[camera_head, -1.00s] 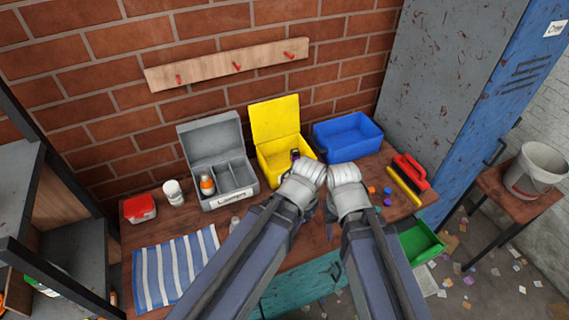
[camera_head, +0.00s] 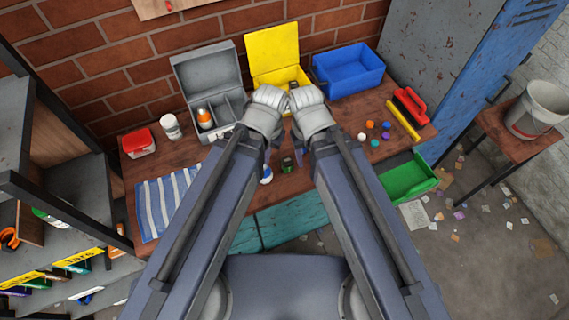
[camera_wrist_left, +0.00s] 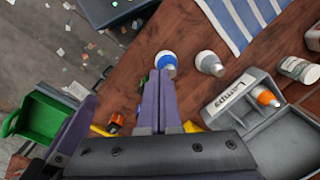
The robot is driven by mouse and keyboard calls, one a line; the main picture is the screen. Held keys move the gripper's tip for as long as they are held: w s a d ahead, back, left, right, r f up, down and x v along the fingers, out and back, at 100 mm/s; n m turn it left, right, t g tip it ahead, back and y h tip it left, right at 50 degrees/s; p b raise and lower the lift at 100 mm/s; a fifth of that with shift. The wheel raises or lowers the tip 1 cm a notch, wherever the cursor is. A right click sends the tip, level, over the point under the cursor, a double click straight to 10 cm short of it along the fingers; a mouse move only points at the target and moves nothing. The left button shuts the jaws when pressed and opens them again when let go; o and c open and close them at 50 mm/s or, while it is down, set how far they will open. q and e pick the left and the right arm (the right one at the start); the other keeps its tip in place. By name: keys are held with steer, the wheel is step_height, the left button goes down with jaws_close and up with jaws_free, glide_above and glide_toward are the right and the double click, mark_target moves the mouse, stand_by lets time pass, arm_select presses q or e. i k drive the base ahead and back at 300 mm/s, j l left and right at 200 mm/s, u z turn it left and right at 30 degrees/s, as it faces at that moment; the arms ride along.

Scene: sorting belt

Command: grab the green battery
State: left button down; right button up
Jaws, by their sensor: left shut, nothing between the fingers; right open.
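The green battery (camera_head: 287,164) is a small dark cylinder with a green part, on the wooden bench between my two forearms in the head view. In the left wrist view only a sliver of green (camera_wrist_left: 143,81) shows beside the fingers. My left gripper (camera_wrist_left: 160,84) is shut with nothing in it, apart from the battery. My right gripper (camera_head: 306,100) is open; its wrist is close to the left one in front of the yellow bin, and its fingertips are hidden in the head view.
A bulb with a blue band (camera_head: 266,175) lies left of the battery. The yellow bin (camera_head: 272,45), grey box (camera_head: 205,68) and blue bin (camera_head: 348,70) stand behind. Small coloured pieces (camera_head: 370,125) lie at right. A striped cloth (camera_head: 168,200) covers the left front.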

mark_target(287, 162)
steer(key=k+l+z, duration=0.85)
steer(key=k+j, duration=0.05)
